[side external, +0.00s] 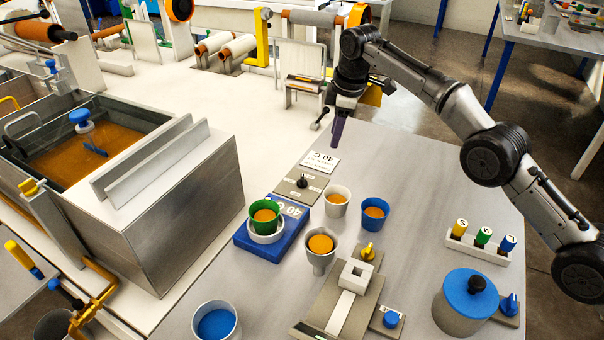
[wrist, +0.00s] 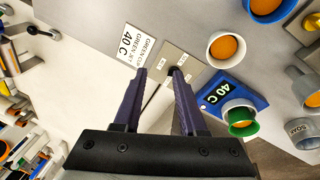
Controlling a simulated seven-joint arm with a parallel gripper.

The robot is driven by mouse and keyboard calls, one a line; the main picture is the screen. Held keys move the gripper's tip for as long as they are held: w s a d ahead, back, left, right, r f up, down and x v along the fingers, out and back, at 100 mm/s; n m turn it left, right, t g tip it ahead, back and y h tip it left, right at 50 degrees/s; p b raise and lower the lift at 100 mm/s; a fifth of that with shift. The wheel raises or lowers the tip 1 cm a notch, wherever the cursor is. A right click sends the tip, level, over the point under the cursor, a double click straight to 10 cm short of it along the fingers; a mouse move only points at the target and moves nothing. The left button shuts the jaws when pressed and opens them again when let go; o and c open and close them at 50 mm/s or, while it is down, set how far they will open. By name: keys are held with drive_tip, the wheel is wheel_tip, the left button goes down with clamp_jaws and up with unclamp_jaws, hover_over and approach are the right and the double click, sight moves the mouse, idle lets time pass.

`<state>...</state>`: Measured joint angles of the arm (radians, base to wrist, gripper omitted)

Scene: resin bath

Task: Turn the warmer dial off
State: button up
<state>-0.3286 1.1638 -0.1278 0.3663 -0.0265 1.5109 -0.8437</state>
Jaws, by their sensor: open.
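The warmer dial is a small black knob (side external: 301,182) on a grey-brown plate (side external: 288,190) with small white labels, just behind the blue warmer (side external: 240,238) marked 40 C. A green cup (side external: 262,222) of orange resin sits on the warmer. My gripper (side external: 338,132) is open and empty, above the table and behind and right of the dial in the side view. In the wrist view, the dial plate (wrist: 190,66) lies ahead of the purple fingers (wrist: 158,74). The right fingertip overlaps the knob there, partly hiding it. The labels are too small to read.
A white 40 C card (side external: 320,162) lies behind the plate. A white cup (side external: 337,202) and a blue cup (side external: 375,212), both with orange resin, stand to the right. A metal cup (side external: 320,248) stands in front. The table right of the gripper is clear.

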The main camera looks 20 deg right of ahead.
drive_tip(key=n, duration=0.3)
drive_tip(key=n+t+h, duration=0.2)
drive_tip(key=n, duration=1.3)
approach(303, 177)
drive_tip(key=x, duration=0.8)
drive_tip(key=shift+w+f, duration=0.15)
drive_tip(key=shift+f, duration=0.1)
clamp_jaws()
drive_tip(key=shift+g, duration=0.3)
